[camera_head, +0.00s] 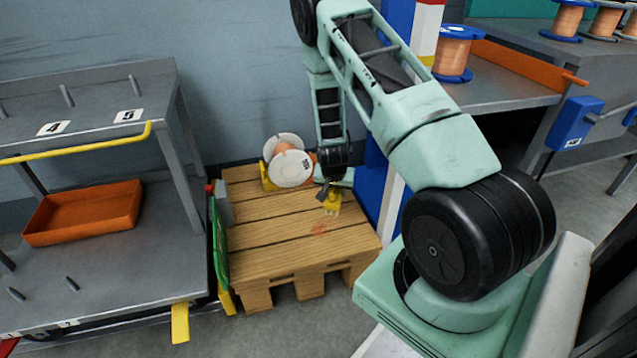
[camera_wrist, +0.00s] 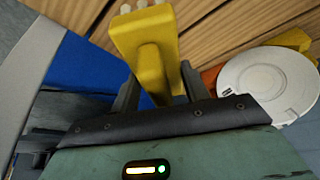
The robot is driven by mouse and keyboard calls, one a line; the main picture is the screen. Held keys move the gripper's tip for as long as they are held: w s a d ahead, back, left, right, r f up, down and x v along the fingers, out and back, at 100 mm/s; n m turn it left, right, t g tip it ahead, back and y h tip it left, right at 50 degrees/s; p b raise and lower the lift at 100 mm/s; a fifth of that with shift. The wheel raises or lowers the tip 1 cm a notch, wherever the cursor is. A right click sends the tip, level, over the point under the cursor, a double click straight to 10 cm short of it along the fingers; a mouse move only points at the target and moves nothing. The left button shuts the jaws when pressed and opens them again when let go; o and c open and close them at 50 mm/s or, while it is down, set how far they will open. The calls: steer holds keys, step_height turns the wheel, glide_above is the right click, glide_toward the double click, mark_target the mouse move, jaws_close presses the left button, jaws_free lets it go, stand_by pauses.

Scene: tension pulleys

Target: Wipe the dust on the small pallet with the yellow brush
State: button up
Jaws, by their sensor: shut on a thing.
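The small wooden pallet (camera_head: 262,224) stands on the floor in the middle of the head view, and its planks (camera_wrist: 215,30) also show in the wrist view. An orange-red dust patch (camera_head: 318,230) lies on its front right part. My gripper (camera_head: 326,190) is over the right part of the pallet, behind the dust patch. It is shut on the yellow brush (camera_head: 332,203), which also shows between the fingers in the wrist view (camera_wrist: 146,50). Pale bristle tips show at the brush's far end. I cannot tell whether the bristles touch the planks.
A white-flanged spool (camera_head: 291,168) in a yellow holder stands at the pallet's back, left of my gripper. A grey shelf with an orange tray (camera_head: 84,213) is on the left. A blue post (camera_head: 372,185) stands close on the right. The pallet's front is clear.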

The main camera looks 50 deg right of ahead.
steer(key=shift+r+p, duration=0.7)
steer(key=shift+r, duration=0.5)
